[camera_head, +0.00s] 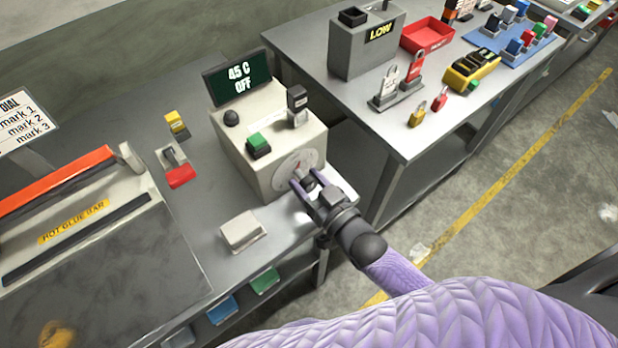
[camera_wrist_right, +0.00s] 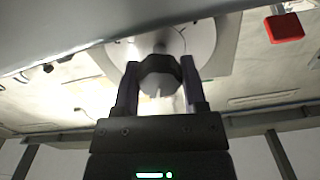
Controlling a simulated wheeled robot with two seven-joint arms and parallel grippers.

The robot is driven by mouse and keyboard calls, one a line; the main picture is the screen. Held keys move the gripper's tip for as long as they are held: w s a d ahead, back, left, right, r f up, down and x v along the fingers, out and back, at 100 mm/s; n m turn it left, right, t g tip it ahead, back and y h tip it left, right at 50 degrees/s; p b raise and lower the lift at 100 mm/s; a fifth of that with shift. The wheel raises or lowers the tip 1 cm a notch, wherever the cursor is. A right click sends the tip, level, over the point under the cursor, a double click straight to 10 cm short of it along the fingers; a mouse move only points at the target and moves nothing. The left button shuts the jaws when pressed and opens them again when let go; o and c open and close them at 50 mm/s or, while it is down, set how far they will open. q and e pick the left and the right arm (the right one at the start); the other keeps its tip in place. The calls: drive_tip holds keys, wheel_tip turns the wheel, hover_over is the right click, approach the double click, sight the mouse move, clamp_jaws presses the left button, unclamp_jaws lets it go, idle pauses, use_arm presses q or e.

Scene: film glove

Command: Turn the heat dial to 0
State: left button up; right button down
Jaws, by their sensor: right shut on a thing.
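The heat dial is a dark knob (camera_wrist_right: 160,72) on a round pale plate (camera_head: 294,170) on the front face of the beige control box (camera_head: 262,175). My right gripper (camera_head: 304,183) is at the dial with its fingers on either side of the knob, shut on it. In the right wrist view the knob sits between the two fingers. The plate's marks are too small and partly hidden to read. My left gripper is not in view.
A hot glue bar machine (camera_head: 110,240) stands at the left, with a dial sign (camera_head: 22,122) behind it. A small beige block (camera_head: 242,231) lies on the bench near the box. Another table (camera_head: 400,130) at the right holds padlocks, a red tray (camera_head: 428,36) and a grey box (camera_head: 362,45).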

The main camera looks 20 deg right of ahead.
drive_tip(key=n, duration=0.3)
drive_tip(key=shift+s+f+n, duration=0.1)
drive_tip(key=shift+n, duration=0.6)
drive_tip(key=shift+c, duration=1.2)
unclamp_jaws()
drive_tip(key=shift+o, duration=0.5)
